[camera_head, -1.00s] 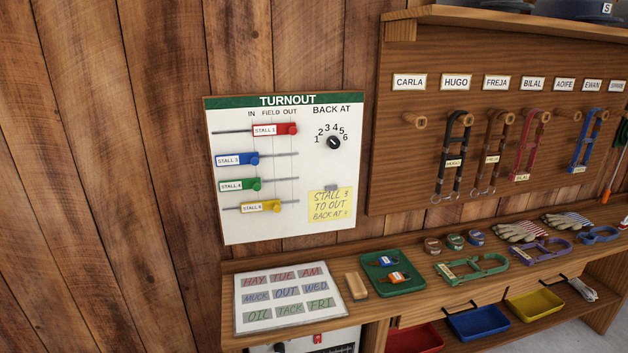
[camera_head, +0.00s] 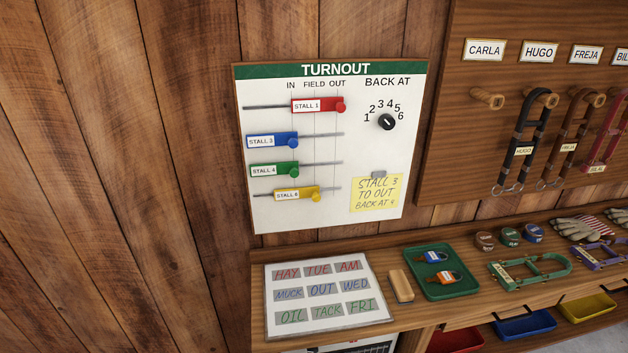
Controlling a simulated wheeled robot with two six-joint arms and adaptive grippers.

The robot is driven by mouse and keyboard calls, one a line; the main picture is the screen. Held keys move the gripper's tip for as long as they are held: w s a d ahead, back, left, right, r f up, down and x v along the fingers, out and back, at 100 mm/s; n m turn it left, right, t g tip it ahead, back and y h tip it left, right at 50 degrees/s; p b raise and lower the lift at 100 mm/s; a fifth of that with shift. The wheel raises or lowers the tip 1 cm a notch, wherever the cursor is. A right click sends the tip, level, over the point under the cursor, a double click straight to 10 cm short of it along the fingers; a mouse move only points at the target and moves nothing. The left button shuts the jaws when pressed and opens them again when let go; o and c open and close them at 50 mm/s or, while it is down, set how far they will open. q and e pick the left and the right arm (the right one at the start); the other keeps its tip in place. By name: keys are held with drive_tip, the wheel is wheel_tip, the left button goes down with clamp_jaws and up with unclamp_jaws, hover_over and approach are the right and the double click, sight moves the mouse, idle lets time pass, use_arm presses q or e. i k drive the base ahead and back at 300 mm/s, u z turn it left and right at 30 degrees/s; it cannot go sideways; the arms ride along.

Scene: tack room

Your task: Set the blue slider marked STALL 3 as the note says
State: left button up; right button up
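The white TURNOUT board (camera_head: 370,150) hangs on the plank wall, with columns IN, FIELD and OUT. The blue slider marked STALL 3 (camera_head: 271,141) has its knob at the IN line. The yellow note (camera_head: 377,194) reads "STALL 3 TO OUT, BACK AT 4". The red STALL 1 slider (camera_head: 318,105) has its knob at OUT. The green STALL 4 slider (camera_head: 274,170) is at IN, and the yellow slider (camera_head: 296,194), which seems to read STALL 6, is at FIELD. Neither gripper is in view.
A wooden shelf (camera_head: 415,318) runs below the board. Straps hang from a peg panel (camera_head: 450,170) at right. The space before the TURNOUT board is clear.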

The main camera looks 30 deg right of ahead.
sight(289, 139)
drive_tip(key=u, duration=0.95)
drive_tip(key=i, duration=1.15)
drive_tip(key=z, duration=3.25)
